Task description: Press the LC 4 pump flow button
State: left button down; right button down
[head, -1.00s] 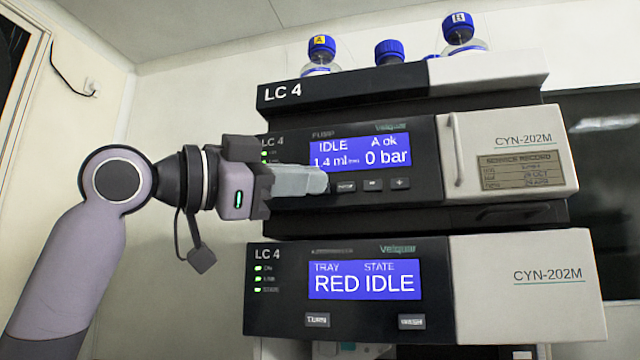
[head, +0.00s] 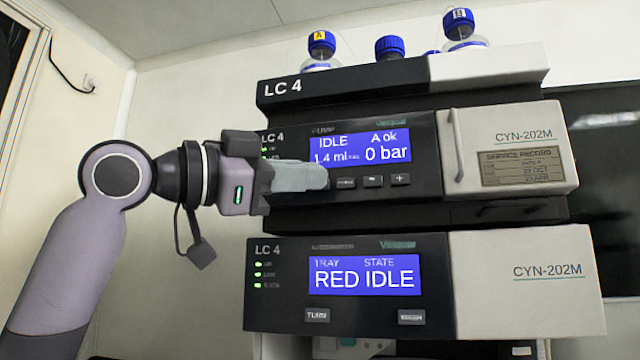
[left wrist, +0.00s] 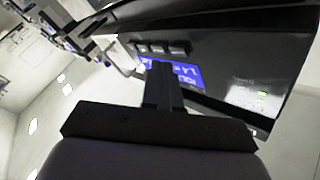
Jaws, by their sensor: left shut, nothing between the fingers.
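The LC 4 pump module (head: 425,150) is the upper dark unit, and its blue screen (head: 360,147) reads IDLE, A ok, 1.4 ml and 0 bar. Below the screen sits a row of small grey buttons: one with a blurred label (head: 345,183), a minus-like one (head: 373,181) and a plus (head: 400,180). I cannot read which is flow. My left gripper (head: 322,178) is shut and empty, its tips just left of the blurred-label button, hiding the panel behind them. Contact is unclear. In the left wrist view the shut fingers (left wrist: 162,82) overlap the screen (left wrist: 187,74). My right gripper is out of view.
A lower LC 4 module (head: 350,285) shows TRAY RED, STATE IDLE, with its own two buttons. A handle (head: 456,145) stands out on the pump's pale right door. Blue-capped bottles (head: 321,45) stand on top. Open room lies left of the stack.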

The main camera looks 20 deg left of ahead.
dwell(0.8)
pick_arm(q)
jog(key=shift+w+p, duration=0.45)
jog(key=shift+p, duration=0.05)
jog(key=shift+w+p, duration=0.35)
jog(key=shift+w, duration=0.05)
dwell(0.6)
jog(key=shift+s, duration=0.8)
jog(key=shift+s+b, duration=0.85)
jog(key=shift+s, duration=1.7)
